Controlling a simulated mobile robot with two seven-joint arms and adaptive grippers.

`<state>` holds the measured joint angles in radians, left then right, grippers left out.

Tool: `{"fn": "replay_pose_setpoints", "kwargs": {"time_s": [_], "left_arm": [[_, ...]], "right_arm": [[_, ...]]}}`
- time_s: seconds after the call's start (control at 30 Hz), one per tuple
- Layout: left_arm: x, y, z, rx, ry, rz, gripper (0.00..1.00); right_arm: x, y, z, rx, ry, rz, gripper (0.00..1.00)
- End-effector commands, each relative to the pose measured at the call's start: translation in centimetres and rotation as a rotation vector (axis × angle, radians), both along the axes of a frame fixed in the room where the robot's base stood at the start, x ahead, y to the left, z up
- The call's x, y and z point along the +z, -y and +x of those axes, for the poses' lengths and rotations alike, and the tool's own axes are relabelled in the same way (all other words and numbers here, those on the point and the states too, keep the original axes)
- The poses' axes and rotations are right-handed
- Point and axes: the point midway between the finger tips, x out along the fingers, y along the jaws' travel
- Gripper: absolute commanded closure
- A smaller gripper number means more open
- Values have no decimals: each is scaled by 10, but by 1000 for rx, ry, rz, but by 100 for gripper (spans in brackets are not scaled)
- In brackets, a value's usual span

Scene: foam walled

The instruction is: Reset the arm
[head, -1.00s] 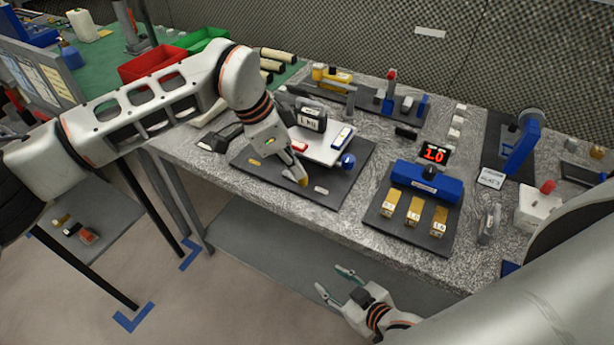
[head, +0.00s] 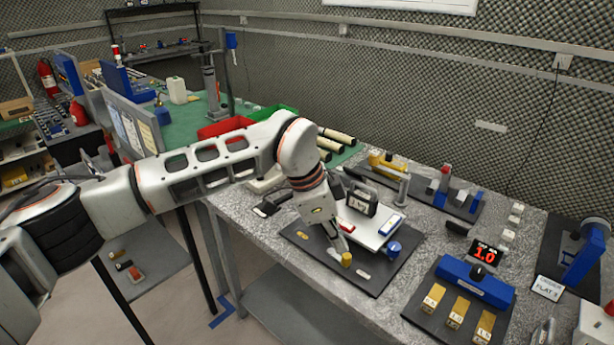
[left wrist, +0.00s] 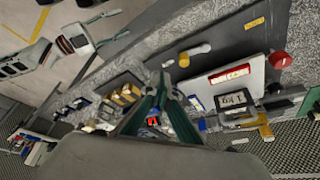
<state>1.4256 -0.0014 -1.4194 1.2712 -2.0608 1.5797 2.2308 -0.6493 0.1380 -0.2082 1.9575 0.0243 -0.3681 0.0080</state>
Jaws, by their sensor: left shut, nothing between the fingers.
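My left gripper (head: 342,250) reaches down over the dark board (head: 374,282) on the bench. Its fingers are shut with nothing between them; they also show in the left wrist view (left wrist: 163,85). A small gold piece (head: 346,259) is close to the fingertips; contact cannot be told. It shows apart from the fingers in the left wrist view (left wrist: 184,60). My right gripper is out of the head view. It shows in the left wrist view (left wrist: 112,27) with its fingers spread, away from the bench top.
A white scale (head: 361,230) with a black weight (head: 361,199) and a blue knob (head: 394,248) stand beside the left gripper. A blue block device (head: 474,283) with gold blocks is at right. Red (head: 222,128) and green bins lie behind the arm.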

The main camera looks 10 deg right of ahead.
Motion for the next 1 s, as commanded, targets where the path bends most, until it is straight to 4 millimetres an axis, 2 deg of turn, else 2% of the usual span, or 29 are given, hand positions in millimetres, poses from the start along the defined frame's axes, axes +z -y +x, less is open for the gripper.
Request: {"fn": "replay_pose_setpoints", "kwargs": {"time_s": [0.13, 0.27, 0.4, 0.53, 0.67, 0.8, 0.93, 1.0], "left_arm": [[-7, 14, -18, -59, -38, -67, 100], [-11, 47, -62, -193, -117, -271, 100], [6, 84, -108, -313, -174, -602, 100], [36, 101, -128, -329, -170, -914, 100], [65, 100, -125, -256, -116, -1197, 100], [84, 80, -101, -85, -9, -1438, 100], [81, 44, -67, 138, 120, -1575, 100], [69, 20, -48, 276, 194, -1607, 100]], "right_arm": [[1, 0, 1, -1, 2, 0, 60], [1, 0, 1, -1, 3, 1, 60], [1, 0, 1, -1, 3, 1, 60], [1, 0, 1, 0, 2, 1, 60], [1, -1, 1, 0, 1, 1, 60], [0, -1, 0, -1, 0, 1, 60], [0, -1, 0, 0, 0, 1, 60], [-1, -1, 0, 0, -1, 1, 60]]}}
